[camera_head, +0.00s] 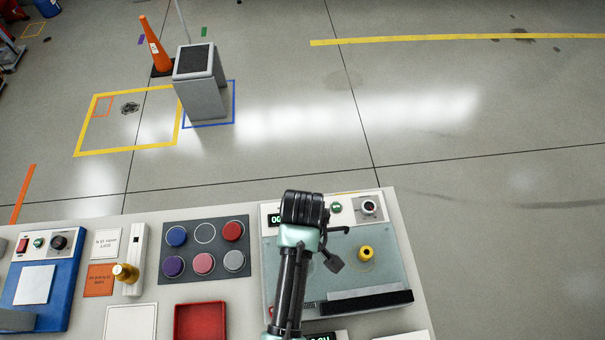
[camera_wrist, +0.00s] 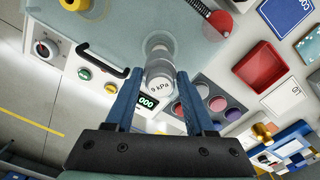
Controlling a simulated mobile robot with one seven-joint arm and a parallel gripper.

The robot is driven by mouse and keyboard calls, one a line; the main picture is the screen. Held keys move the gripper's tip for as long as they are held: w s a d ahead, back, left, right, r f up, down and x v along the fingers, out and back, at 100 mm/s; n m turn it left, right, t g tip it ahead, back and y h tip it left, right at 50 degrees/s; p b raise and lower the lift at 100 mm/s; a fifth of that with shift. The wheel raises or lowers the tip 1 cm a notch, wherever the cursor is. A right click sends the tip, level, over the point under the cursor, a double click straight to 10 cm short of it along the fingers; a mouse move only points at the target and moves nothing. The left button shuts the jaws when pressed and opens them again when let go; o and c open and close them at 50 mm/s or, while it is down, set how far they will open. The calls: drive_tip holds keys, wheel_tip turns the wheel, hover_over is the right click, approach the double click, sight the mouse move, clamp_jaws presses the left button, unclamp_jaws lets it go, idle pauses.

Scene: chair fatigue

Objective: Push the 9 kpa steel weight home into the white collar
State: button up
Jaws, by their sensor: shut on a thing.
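The steel weight (camera_wrist: 160,86), with its "9 kPa" end facing the wrist camera, is between the two blue fingers of my gripper (camera_wrist: 160,92). My gripper is shut on it. Beyond the weight, in line with it, a shorter grey and whitish round part (camera_wrist: 158,46) stands toward the pale plate. I cannot tell whether this is the collar or part of the weight, nor how deep the weight sits. In the head view my arm hides the weight and the fingertips. A second round fitting with a yellow centre (camera_head: 366,252) stands on the plate, apart from the weight.
The test machine (camera_head: 385,285) has a black handle (camera_wrist: 100,57), a knob (camera_wrist: 45,50) and buttons near my gripper. A grey panel of coloured discs (camera_head: 204,249), a red tray (camera_head: 200,321) and a blue device (camera_head: 44,290) lie to the left.

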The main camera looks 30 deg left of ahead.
drive_tip(key=shift+f+b, duration=0.45)
drive_tip(key=shift+f, duration=0.4)
drive_tip(key=o, duration=1.3)
drive_tip(key=shift+o, duration=0.2)
wheel_tip(320, 180, up, 12)
drive_tip(key=shift+f+p, duration=0.2)
drive_tip(key=shift+p, duration=0.4)
drive_tip(key=shift+r+p, duration=0.7)
drive_tip(key=shift+p, duration=0.1)
